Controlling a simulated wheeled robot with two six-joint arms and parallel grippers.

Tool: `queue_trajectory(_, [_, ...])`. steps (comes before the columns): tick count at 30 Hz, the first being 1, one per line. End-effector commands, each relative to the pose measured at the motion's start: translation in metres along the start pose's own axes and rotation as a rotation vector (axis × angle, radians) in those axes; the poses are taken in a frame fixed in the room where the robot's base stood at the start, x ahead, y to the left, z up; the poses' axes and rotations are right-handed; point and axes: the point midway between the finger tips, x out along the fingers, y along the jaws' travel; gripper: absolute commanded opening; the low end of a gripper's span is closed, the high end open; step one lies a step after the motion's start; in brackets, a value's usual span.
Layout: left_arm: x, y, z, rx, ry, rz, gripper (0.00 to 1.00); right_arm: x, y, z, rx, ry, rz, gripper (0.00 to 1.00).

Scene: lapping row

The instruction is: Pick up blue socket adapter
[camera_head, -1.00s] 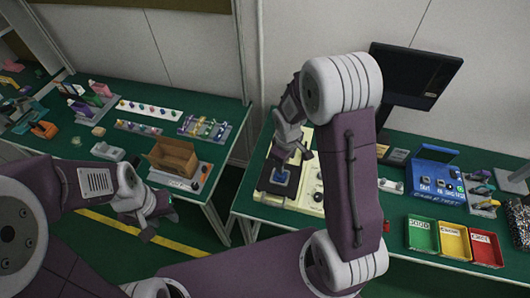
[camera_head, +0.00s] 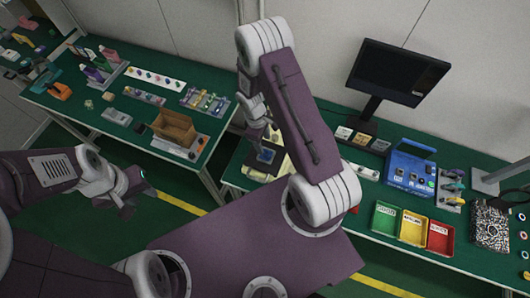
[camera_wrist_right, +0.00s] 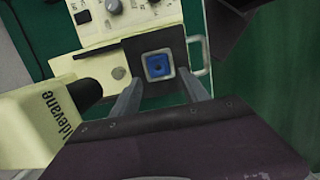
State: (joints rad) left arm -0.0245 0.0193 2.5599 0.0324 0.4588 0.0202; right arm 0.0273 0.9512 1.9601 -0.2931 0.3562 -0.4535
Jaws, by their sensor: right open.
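The blue socket adapter (camera_wrist_right: 157,66) sits in a pale square frame on a black plate of a cream fixture (camera_wrist_right: 95,65). It also shows in the head view (camera_head: 266,155), partly below my right gripper (camera_head: 262,133). In the right wrist view the fingers of my right gripper (camera_wrist_right: 162,95) are spread apart, with the adapter just beyond and between their tips; nothing is held. My left gripper (camera_head: 132,190) is at the left, away from the adapter, over the floor; its finger gap is not clear.
A cream block with a black knob (camera_wrist_right: 50,120) stands left of the right fingers. A monitor (camera_head: 397,72), a blue test box (camera_head: 410,168) and green, yellow and red trays (camera_head: 440,238) stand on the right bench. A cardboard box (camera_head: 175,127) is on the left bench.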

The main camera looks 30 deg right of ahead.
Motion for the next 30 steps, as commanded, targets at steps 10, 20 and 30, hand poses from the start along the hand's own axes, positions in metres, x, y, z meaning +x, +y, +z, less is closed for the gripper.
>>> queue_trajectory(10, [-0.009,0.000,-0.001,0.000,0.000,0.000,0.36,0.032,0.000,-0.001,0.001,0.001,-0.001,0.53])
queue_trajectory(20, [-0.027,0.001,-0.003,0.000,0.000,0.000,0.36,0.077,0.003,-0.006,0.000,-0.002,-0.002,0.53])
queue_trajectory(30, [-0.026,0.001,-0.003,0.000,0.000,0.000,0.36,0.083,0.003,-0.006,0.001,0.001,0.000,0.36])
